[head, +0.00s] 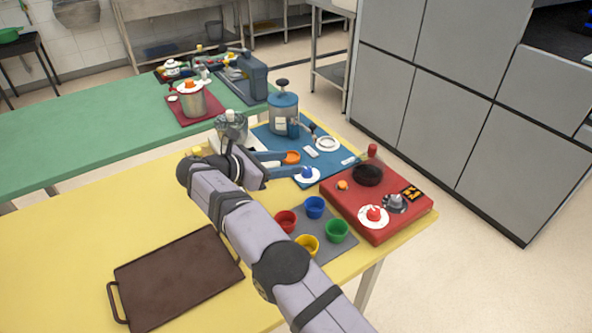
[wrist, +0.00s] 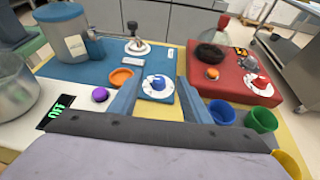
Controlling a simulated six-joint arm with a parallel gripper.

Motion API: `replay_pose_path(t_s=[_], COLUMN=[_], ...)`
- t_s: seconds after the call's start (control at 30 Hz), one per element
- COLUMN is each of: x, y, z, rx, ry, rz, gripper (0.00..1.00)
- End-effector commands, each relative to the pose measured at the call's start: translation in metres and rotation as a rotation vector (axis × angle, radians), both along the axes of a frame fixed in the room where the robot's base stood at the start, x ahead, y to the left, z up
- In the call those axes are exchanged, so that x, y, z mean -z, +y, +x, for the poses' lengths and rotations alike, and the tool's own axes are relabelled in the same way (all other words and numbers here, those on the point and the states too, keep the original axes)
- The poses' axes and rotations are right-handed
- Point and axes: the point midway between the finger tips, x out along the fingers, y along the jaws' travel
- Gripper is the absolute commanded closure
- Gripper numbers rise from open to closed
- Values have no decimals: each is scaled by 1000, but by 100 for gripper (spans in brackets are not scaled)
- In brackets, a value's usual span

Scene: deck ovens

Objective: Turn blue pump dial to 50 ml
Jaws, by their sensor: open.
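The blue pump dial (head: 307,173) is a blue knob on a white round scale at the near edge of the blue base (head: 348,160). It also shows in the wrist view (wrist: 158,82), between my blue fingers. Its scale markings are too small to read. The blue pump tank (head: 283,115) stands behind it on the same base and shows at the upper left of the wrist view (wrist: 62,38). My gripper (head: 292,164) is open and empty, its fingers pointing toward the dial. In the wrist view (wrist: 158,92) the fingers flank the knob; contact cannot be told.
A red unit (head: 350,200) with a red dial (head: 374,214) stands to the right. Red, blue, yellow and green cups stand on a grey mat (head: 345,250) in front. A brown tray (head: 175,275) lies at the near left.

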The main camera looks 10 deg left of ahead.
Motion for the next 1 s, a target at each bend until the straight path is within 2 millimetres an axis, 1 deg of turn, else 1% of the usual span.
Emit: replay_pose_path(t_s=[0.03,0.1,0.2,0.33,0.43,0.5,0.57,0.67,0.77,0.9,0.97,1.0], x=[-25,-53,-81,-101,-108,-107,-103,-87,-58,-7,13,21], y=[-2,-5,-18,-38,-50,-56,-60,-64,-65,-62,-58,-51], z=[2,4,2,-2,-3,-4,-5,-7,-11,-20,-24,-25], rx=[5,11,20,17,-18,-53,-90,-164,-251,-370,-420,-449], ry=[-20,-40,-38,-24,-14,-9,-5,3,21,62,75,70], rz=[26,51,41,-36,-110,-159,-196,-247,-281,-289,-261,-225], gripper=[56,56,56,56,56,56,56,56,56,56,56,56])
